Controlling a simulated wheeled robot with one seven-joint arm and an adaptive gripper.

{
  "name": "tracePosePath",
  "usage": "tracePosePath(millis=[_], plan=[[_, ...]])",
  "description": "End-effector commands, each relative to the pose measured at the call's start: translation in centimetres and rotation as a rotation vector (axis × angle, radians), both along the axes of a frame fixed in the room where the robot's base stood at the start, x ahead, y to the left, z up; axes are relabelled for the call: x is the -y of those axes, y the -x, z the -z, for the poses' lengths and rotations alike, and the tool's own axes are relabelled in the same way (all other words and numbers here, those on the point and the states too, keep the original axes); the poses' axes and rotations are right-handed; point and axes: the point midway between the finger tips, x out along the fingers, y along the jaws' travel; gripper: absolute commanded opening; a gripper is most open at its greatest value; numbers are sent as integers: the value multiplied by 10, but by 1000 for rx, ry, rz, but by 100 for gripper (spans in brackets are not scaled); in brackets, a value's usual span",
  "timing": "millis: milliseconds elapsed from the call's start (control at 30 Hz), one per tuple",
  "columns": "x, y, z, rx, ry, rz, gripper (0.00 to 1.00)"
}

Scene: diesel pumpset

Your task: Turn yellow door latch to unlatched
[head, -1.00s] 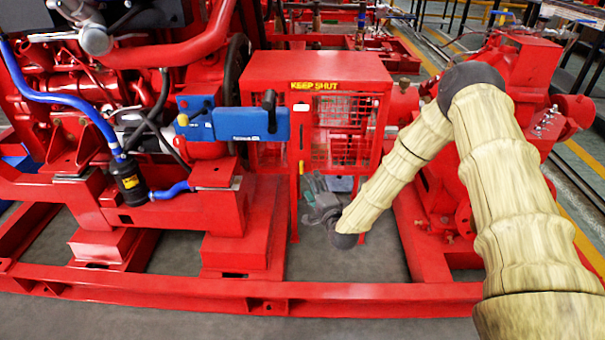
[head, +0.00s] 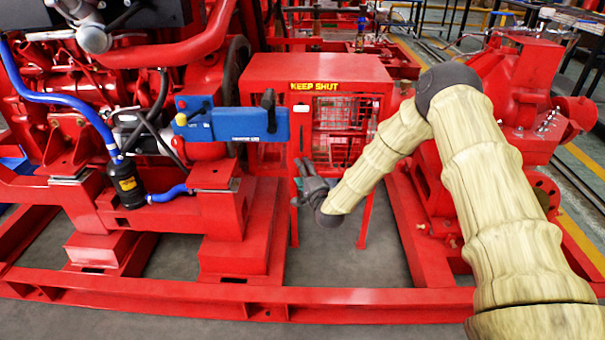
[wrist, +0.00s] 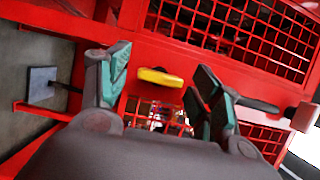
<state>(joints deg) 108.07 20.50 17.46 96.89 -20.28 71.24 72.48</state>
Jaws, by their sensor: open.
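The yellow door latch (wrist: 160,77) shows in the wrist view as a short yellow bar on the red door frame between mesh panels. It lies crosswise in that picture. My gripper (wrist: 161,72) is open, with one teal-padded finger on each side of the latch in the picture. I see no finger touching it, and the depth gap is unclear. In the head view my gripper (head: 304,182) is in front of the left edge of the red cage door (head: 343,128), below the "KEEP SHUT" label. The latch is not discernible there, apparently hidden by the gripper.
A blue box (head: 238,124) with a black lever (head: 269,108) is left of the door. A dark bar (wrist: 258,105) is near the right finger in the wrist view. A red base rail (head: 200,303) crosses the front. Grey floor is clear below the gripper.

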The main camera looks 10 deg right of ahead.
Motion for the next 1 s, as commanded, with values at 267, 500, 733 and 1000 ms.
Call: tracePosePath(millis=[267,500,733,1000], plan=[[0,0,0,0,0,0,26],[0,0,0,-1,5,0,19],[1,1,-3,-20,67,0,19],[0,1,-7,-73,253,0,19]])
